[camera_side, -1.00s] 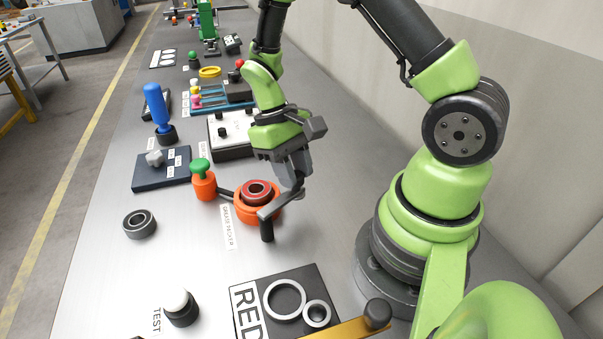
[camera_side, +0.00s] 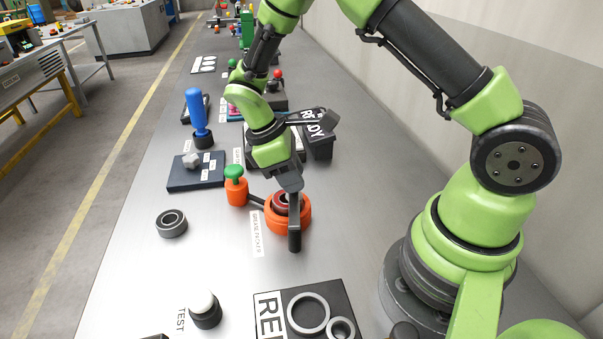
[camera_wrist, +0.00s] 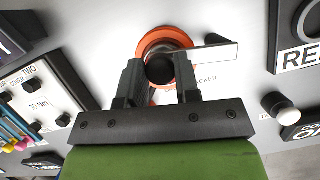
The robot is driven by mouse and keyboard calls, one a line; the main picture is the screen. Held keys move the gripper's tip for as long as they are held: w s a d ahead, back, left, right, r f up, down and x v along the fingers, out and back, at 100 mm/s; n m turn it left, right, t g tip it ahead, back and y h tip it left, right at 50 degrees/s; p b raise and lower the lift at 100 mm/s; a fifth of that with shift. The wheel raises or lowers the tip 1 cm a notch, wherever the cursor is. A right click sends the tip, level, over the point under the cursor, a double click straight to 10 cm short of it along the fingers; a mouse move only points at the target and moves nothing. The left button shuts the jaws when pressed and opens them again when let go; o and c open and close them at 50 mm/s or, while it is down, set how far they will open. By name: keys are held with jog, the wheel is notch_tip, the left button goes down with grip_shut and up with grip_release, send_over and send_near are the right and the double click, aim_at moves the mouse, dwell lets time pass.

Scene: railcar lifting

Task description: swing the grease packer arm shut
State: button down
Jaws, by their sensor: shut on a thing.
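The grease packer has an orange ring body (camera_side: 304,219) with a red-lined bearing (camera_side: 280,201) in it and an orange canister with a green knob (camera_side: 235,178) at its left. Its grey swing arm (camera_side: 295,222) runs from a black post (camera_side: 294,242) at the front back over the ring. The arm also shows as a pale bar in the wrist view (camera_wrist: 216,53). My gripper (camera_side: 293,190) is shut on the dark round knob (camera_wrist: 160,69) at the arm's free end, above the ring. The fingers and knob hide much of the bearing; any gap beneath cannot be judged.
A loose bearing (camera_side: 172,223) lies at the left. A white TEST button (camera_side: 205,309) and a black plate with rings (camera_side: 345,290) stand in front. A dark fixture (camera_side: 196,173) and a blue-handled tool (camera_side: 197,112) are behind left. Bare bench lies between them.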

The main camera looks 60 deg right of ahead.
jog(key=shift+w+a+n+t+h, duration=0.3)
jog(key=shift+w+a+n, duration=0.15)
jog(key=shift+n, duration=0.55)
jog(key=shift+w, duration=0.1)
jog(key=c, duration=0.8)
grip_release()
jog(key=v, duration=1)
